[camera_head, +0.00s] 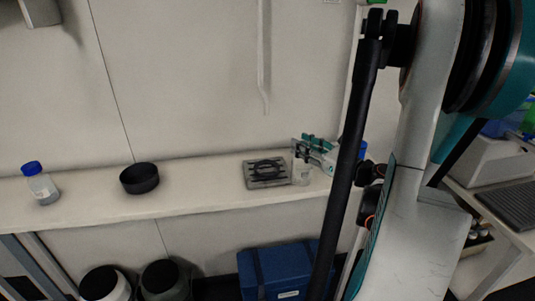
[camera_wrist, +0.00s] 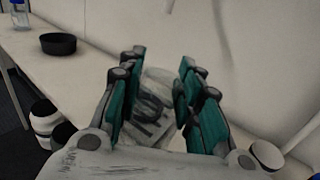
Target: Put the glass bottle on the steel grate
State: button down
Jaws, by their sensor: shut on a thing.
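My gripper (camera_head: 309,152) is at the right part of the bench, closed around a clear glass vessel, which I take to be the glass bottle (camera_head: 301,173). In the wrist view the clear glass (camera_wrist: 157,80) shows between the teal finger pads of my gripper (camera_wrist: 160,68). The steel grate (camera_head: 253,184) appears to be the flat grey square piece with dark bars on the bench, just left of the glass. In the head view the glass is close beside or slightly overlapping the grate's right edge. I cannot tell whether its base touches anything.
A black round bowl (camera_head: 139,179) and a blue-capped bottle (camera_head: 41,187) stand farther left on the bench (camera_head: 195,195). The bench between bowl and grate is clear. A wall (camera_head: 190,80) rises behind. A blue box (camera_head: 276,272) is below. My arm covers the right side.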

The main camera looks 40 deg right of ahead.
jog(key=w+f+b, duration=0.1)
jog(key=w+b, duration=0.1)
jog(key=w, duration=0.6)
jog(key=w+f+b, duration=0.2)
jog(key=w, duration=0.5)
jog(key=shift+w+a+f+b, duration=0.25)
jog(key=shift+w+a+b, duration=0.05)
jog(key=shift+w+a, duration=0.05)
jog(key=shift+f, duration=0.2)
jog(key=c, duration=1.2)
grip_release()
jog(key=shift+o, duration=0.2)
jog(key=shift+r, duration=0.15)
